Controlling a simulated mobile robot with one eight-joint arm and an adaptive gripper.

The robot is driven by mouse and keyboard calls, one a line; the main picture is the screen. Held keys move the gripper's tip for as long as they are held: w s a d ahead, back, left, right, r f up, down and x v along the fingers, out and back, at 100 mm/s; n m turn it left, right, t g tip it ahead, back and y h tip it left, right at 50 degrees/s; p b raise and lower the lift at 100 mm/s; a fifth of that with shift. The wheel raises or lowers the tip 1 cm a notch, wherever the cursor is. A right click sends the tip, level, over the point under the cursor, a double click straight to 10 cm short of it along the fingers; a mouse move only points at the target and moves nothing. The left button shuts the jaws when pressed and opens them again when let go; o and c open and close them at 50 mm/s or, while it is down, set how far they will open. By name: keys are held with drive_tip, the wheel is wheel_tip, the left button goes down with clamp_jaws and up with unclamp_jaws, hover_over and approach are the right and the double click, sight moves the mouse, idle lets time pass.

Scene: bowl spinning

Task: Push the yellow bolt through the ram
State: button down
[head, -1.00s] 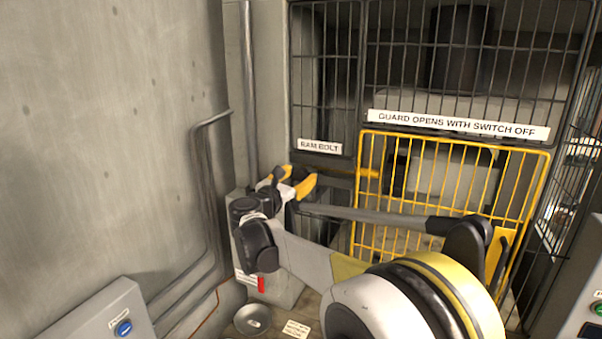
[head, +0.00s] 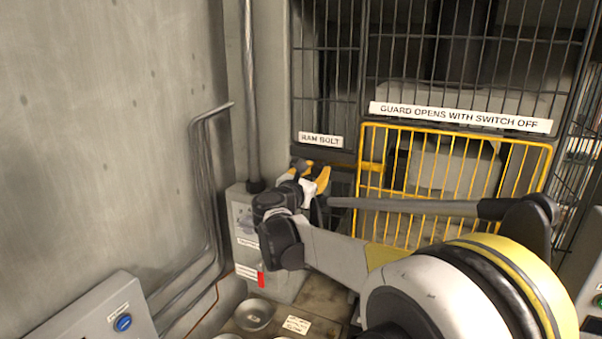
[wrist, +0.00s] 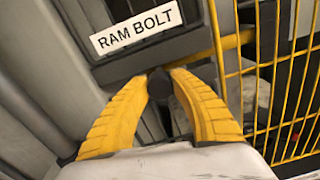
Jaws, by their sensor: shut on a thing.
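The yellow bolt (head: 371,166) shows as a short horizontal bar at the left edge of the yellow guard, below the "RAM BOLT" label (head: 321,140). It also shows in the wrist view (wrist: 236,40), right of the label. My gripper (head: 314,170) is just left of the bolt, under the label. In the wrist view, its yellow fingers (wrist: 160,74) are shut on a dark round knob (wrist: 160,85).
The yellow barred guard (head: 452,130) stands right of my gripper, set in a dark mesh cage. A grey box (head: 248,225) with a red tag is below left. A concrete wall with pipes (head: 203,185) closes the left side.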

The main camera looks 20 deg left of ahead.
drive_tip(key=d, duration=0.4)
drive_tip(key=shift+s, duration=0.1)
drive_tip(key=c, duration=1.3)
unclamp_jaws()
drive_tip(key=shift+o, duration=1.2)
drive_tip(key=shift+d, duration=0.25)
drive_tip(key=shift+s+a, duration=0.25)
drive_tip(key=s, duration=1.1)
drive_tip(key=shift+s+a, duration=0.2)
drive_tip(key=shift+a, duration=0.25)
